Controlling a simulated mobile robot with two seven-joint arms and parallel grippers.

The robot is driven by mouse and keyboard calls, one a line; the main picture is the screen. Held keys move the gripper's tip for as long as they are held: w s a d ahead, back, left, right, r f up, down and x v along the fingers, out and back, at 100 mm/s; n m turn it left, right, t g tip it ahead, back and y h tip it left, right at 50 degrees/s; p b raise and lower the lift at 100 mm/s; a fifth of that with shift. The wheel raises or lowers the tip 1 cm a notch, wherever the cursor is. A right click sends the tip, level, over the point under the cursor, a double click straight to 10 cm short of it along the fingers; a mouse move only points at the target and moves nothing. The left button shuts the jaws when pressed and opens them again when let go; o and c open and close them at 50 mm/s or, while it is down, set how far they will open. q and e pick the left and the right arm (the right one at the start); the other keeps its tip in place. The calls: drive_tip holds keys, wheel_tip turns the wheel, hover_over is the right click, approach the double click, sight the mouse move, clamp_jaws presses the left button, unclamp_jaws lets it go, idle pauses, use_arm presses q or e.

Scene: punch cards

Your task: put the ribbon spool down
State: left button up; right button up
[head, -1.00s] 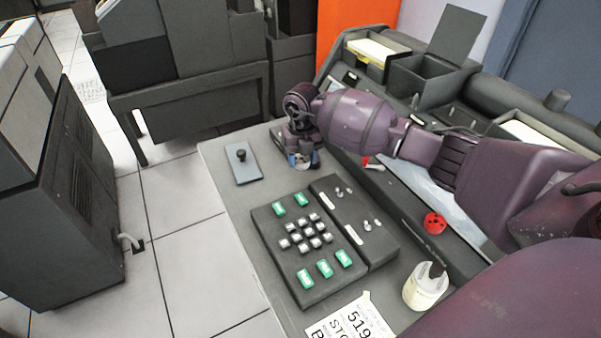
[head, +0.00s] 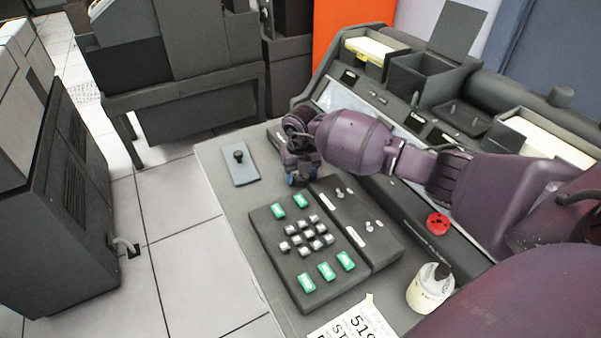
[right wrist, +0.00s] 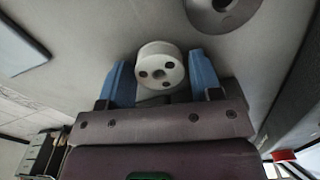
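The pale grey ribbon spool (right wrist: 160,70), a short cylinder with small dark holes in its face, sits between the blue fingers of my right gripper (right wrist: 163,80) in the right wrist view. The fingers close in on its two sides. In the head view my right gripper (head: 302,178) points down, low over the desk (head: 225,185), just behind the button panel. The spool is hidden there by the gripper and arm. Whether the spool touches the desk I cannot tell. My left gripper is not in view.
A button panel (head: 282,248) and a knob plate (head: 240,165) lie near the gripper. A round grey disc (right wrist: 222,10) is beyond the spool. A red round piece (head: 437,223) and a cream bottle (head: 428,290) stand at right.

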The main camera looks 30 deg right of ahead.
drive_tip(key=shift+o, duration=1)
drive_tip(key=shift+r, duration=0.2)
wheel_tip(320, 180, up, 12)
drive_tip(key=p, duration=0.2)
drive_tip(key=shift+p, duration=0.35)
